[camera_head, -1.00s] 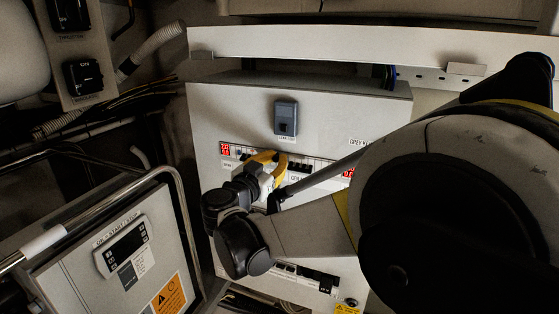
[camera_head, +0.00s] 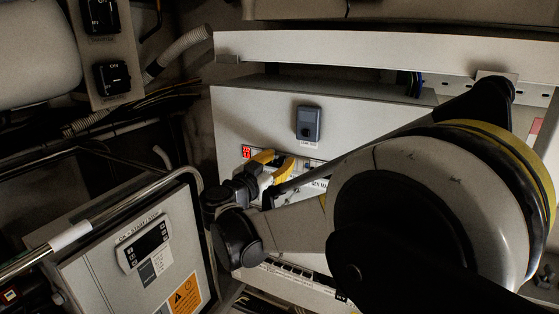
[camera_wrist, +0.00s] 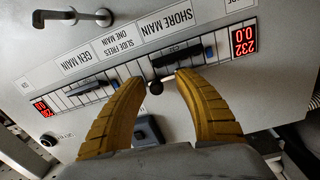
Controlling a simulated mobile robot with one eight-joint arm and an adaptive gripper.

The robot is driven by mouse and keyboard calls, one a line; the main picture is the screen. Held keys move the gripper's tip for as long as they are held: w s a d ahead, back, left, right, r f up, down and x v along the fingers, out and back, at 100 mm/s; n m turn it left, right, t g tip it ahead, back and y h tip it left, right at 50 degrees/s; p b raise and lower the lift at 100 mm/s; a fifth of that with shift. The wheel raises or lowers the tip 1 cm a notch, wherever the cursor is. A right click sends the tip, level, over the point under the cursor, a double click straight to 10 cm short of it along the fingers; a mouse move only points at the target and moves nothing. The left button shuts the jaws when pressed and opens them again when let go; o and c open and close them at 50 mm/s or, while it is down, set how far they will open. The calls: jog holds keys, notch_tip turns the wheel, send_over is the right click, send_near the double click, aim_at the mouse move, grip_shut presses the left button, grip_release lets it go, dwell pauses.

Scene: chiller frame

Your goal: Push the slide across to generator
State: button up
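The slide appears as a small round black knob (camera_wrist: 156,87) on a short stem, at the gap between the two breaker banks in the wrist view. The label "SLIDE FREES ONE MAIN" reads upside down above it. My gripper (camera_wrist: 162,79) has its two yellow fingers apart, one tip on each side of the knob, with a visible gap to each. Contact with the panel cannot be told. The SHORE MAIN breakers (camera_wrist: 184,58) lie to the right, the GEN MAIN breakers (camera_wrist: 85,91) to the left. In the head view my gripper (camera_head: 282,159) is at the panel; the knob is hidden.
A blue-grey box (camera_head: 309,123) sticks out of the panel above the breakers; it also shows in the wrist view (camera_wrist: 147,130). A red display (camera_head: 246,152) is left of my gripper. A railed controller cabinet (camera_head: 150,250) stands at left. A shelf edge (camera_head: 390,62) overhangs the panel.

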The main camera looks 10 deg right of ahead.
jog(key=v, duration=1.2)
jog(key=s+d+f+n+g+y, duration=0.2)
jog(key=s+d+f+g, duration=0.1)
jog(key=s+d, duration=0.3)
jog(key=s+d+f+n+g+y, duration=0.2)
jog(key=s+d+f+g, duration=0.15)
jog(key=d, duration=0.45)
jog(key=s+f+n+y, duration=0.2)
jog(key=s+f+y, duration=0.1)
jog(key=s, duration=0.4)
jog(key=s+f+n+y, duration=0.3)
jog(key=s+f+y, duration=0.1)
jog(key=s, duration=0.4)
jog(key=shift+s+a+f, duration=0.25)
jog(key=shift+a+f, duration=0.05)
jog(key=shift+f, duration=0.05)
jog(key=shift+w+g, duration=0.1)
jog(key=shift+g, duration=0.15)
